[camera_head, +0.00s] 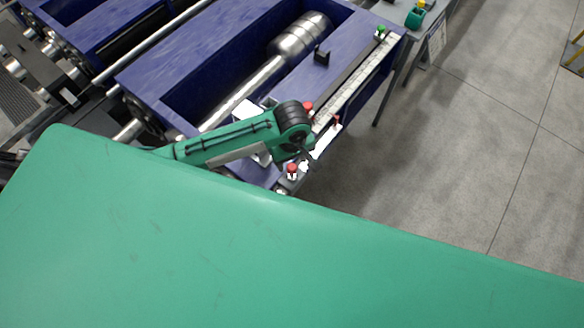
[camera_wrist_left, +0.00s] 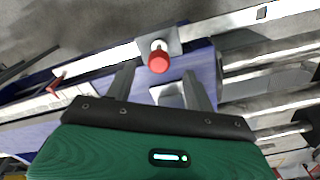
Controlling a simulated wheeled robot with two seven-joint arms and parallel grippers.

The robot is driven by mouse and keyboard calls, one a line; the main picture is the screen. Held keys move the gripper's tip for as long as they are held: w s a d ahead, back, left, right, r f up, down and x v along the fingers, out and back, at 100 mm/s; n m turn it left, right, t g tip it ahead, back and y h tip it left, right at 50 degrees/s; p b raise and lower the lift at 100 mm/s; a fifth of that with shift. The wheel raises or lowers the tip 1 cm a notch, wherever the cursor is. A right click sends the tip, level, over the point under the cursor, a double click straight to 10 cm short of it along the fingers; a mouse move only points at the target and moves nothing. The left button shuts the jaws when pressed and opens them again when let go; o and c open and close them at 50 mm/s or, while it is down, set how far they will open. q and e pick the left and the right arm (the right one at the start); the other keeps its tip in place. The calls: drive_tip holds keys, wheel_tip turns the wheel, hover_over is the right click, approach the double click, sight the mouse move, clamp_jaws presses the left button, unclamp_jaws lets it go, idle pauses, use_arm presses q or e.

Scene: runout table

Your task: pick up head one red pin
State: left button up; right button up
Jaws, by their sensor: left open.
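A red-headed pin (camera_head: 292,169) stands at the near corner of the blue runout table (camera_head: 225,60). In the left wrist view the red pin (camera_wrist_left: 158,61) sits on a grey metal bracket, just beyond and roughly between my fingertips. My left gripper (camera_wrist_left: 160,75) is open and empty, its two dark fingers apart. In the head view my left gripper (camera_head: 303,158) hangs close by the pin, partly hidden by my green wrist. Whether a finger touches the pin cannot be told. My right gripper is not in view.
Other red pins stand by the rail, one behind my wrist (camera_head: 308,107) and one at the rail's outer side (camera_head: 335,121). A green knob (camera_head: 380,31) is at the rail's far end. A metal roller (camera_head: 298,38) lies in the table frame. The grey floor (camera_head: 480,130) at right is clear.

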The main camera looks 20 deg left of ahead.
sight(292, 167)
use_arm(q)
drive_tip(key=shift+w+f, duration=0.25)
drive_tip(key=shift+f, duration=0.9)
drive_tip(key=shift+s+f+p, duration=0.1)
drive_tip(key=shift+f+p, duration=0.65)
drive_tip(key=shift+f, duration=0.1)
wheel_tip(292, 167, down, 4)
drive_tip(key=shift+r+p, duration=0.15)
drive_tip(key=shift+p, duration=0.45)
drive_tip(key=shift+s, duration=0.1)
drive_tip(key=shift+c, duration=0.2)
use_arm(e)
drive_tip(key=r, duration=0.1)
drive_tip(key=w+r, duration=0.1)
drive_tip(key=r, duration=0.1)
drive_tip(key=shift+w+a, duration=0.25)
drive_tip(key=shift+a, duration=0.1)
use_arm(q)
drive_tip(key=c, duration=1.1)
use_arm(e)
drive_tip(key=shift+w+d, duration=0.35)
